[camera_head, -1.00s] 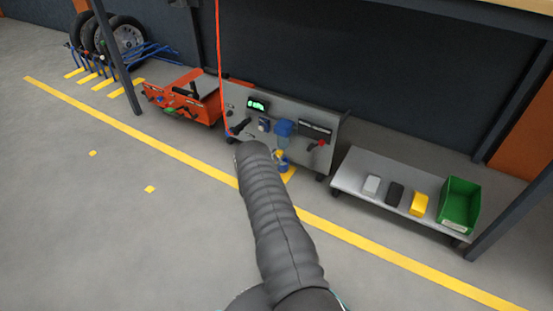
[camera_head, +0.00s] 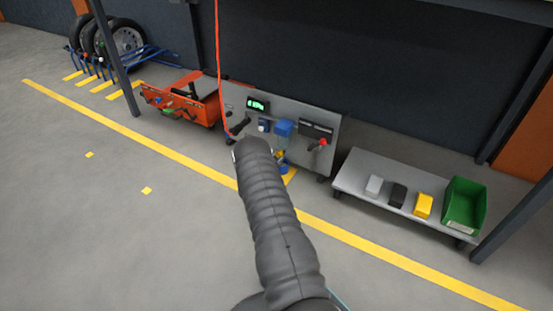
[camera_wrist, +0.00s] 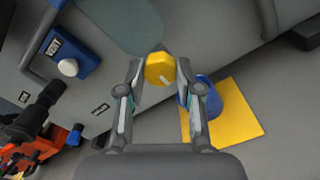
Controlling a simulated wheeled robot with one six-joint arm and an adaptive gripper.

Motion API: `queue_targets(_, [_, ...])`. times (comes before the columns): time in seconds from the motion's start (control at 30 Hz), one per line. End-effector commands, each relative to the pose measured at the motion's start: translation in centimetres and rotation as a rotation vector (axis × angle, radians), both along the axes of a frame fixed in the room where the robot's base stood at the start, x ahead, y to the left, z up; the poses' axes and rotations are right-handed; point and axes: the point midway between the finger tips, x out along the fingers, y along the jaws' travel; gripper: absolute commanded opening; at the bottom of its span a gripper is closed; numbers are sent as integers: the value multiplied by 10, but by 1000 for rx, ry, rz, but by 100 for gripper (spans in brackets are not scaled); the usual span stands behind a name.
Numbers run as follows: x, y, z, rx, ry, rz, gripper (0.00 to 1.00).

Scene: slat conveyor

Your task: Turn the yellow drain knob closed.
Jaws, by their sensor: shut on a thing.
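The yellow drain knob (camera_wrist: 159,69) sits low on the grey panel in the wrist view, with a pale pointer mark on its face. My gripper (camera_wrist: 160,78) is shut on the knob, one finger on each side of it. In the head view my arm covers most of the gripper, and only a small yellow patch of the knob (camera_head: 279,155) shows beside it. The knob's stem is hidden behind its face.
A blue cup (camera_wrist: 207,98) stands on a yellow floor patch (camera_wrist: 232,125). A low bench (camera_head: 350,178) is at right.

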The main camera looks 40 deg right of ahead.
Motion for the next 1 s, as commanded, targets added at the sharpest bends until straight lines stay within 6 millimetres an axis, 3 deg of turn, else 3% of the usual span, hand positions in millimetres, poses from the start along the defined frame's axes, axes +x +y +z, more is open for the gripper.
queue_targets(0.2, [-1, -1, 0, 0, -1, -4, 0])
queue_targets(0.23, [-1, -1, 0, 0, -1, -4, 37])
queue_targets(0.33, [-1, -1, 0, 0, -1, -3, 60])
queue_targets(0.73, [-1, 7, 0, -1, 1, 2, 60])
queue_targets(1.0, [-18, 47, 0, 0, 2, 3, 60])
